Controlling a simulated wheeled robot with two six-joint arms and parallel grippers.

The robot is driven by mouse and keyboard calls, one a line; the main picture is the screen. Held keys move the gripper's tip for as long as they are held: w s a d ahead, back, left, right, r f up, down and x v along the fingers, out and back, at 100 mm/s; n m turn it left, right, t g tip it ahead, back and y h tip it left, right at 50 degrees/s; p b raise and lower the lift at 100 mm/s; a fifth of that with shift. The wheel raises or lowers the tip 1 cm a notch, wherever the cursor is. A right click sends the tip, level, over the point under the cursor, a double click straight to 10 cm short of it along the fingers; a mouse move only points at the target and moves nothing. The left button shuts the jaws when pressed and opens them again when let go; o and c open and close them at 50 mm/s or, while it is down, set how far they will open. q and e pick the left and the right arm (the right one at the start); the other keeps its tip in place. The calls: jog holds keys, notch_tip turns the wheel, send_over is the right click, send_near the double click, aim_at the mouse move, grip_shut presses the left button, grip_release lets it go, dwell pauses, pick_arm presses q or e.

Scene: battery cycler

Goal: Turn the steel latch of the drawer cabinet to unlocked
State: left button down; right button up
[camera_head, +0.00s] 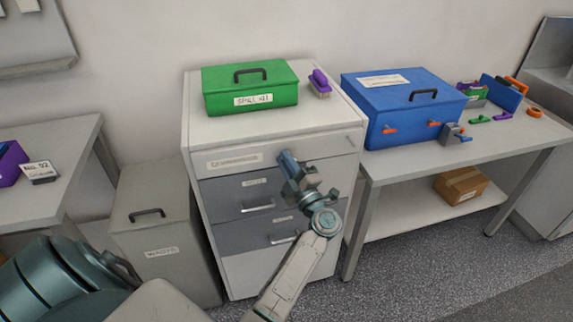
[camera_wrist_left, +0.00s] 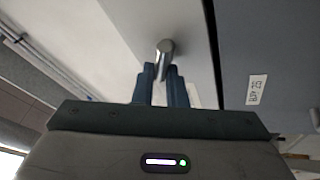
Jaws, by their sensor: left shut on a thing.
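The drawer cabinet (camera_head: 215,255) is white with two grey drawers, and all its drawers look closed. Its steel latch (camera_wrist_left: 165,48) shows in the left wrist view as a short shiny bar with a round end, between my finger pads. In the head view the latch is hidden by my gripper, so I cannot tell its turn angle there. My left gripper (camera_head: 286,158) is at the cabinet's upper front, its blue fingers shut on the latch; the fingers also show in the left wrist view (camera_wrist_left: 161,82). My right gripper is not in view.
A grey waste bin (camera_head: 155,230) stands left of the cabinet. A workbench (camera_head: 420,157) with a blue case (camera_head: 405,105) stands close on the right. Floor is free in front.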

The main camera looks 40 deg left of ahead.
pick_arm(q)
jog(key=n+g, duration=0.1)
jog(key=n, duration=0.1)
jog(key=n+b, duration=0.1)
jog(key=n+g, duration=0.1)
jog(key=n, duration=0.1)
jog(key=shift+f+n+g+h+b, duration=0.3)
jog(key=shift+h+b, duration=0.1)
jog(key=shift+n, duration=0.4)
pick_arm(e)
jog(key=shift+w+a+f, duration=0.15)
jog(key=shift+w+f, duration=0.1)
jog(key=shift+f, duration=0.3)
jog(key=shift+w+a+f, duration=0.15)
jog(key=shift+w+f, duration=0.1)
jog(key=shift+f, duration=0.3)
pick_arm(q)
jog(key=shift+n+g, duration=0.3)
jog(key=shift+g, duration=0.1)
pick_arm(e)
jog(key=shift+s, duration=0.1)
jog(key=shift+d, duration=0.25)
pick_arm(q)
jog(key=c, duration=1.5)
grip_release()
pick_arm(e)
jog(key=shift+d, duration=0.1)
